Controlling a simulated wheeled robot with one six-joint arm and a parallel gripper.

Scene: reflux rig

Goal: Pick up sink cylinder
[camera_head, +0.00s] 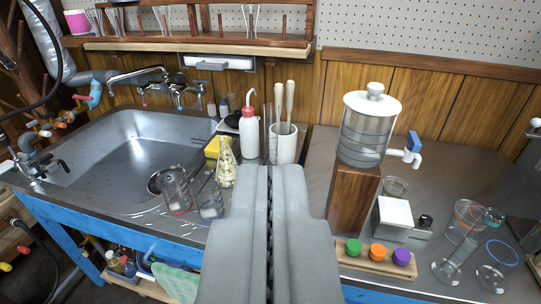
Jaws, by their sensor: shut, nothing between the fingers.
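Two clear glass vessels stand side by side near the sink's front right edge. One vessel (176,190) has a reddish base, and the slimmer glass vessel (210,197) is to its right. I cannot tell which is the sink cylinder. The metal sink (105,150) is at left, with its drain partly behind the glass. My gripper (268,172) is shut and empty, pointing away from the camera at bottom centre. It appears to the right of both vessels and apart from them. It hides part of the counter behind it.
A yellowish flask (226,165), a red-capped wash bottle (249,135) and a white brush holder (284,148) stand close behind the gripper. At right are a wooden block (351,200) under a dispenser (367,130), a scale (394,218) and loose glassware.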

